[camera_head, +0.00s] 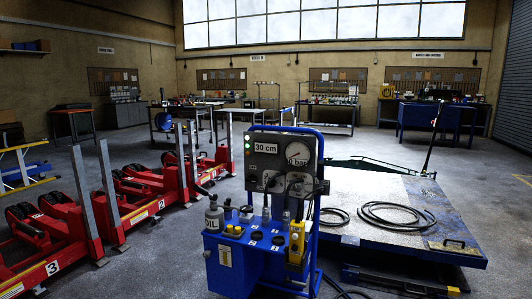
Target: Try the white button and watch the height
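A blue hydraulic console (235,266) stands front and centre. Its dark upright panel (280,171) carries a display reading "30 cm" (266,148) and a round white gauge marked "bar" (298,154), which appears to read 0. Small lights (247,144), one of them green, line the panel's left edge. A yellow hand control (297,241) hangs at the console's front right; its buttons are too small to tell apart. I cannot make out a white button for certain. A low blue lift platform (390,196) lies behind and to the right. Neither of my grippers shows.
Red numbered jacks (62,240) with grey posts fill the left side. A coiled black hose (397,215) lies on the platform. A grey bottle marked OIL (214,214) stands on the console. Workbenches line the back wall. Open grey floor lies behind the platform.

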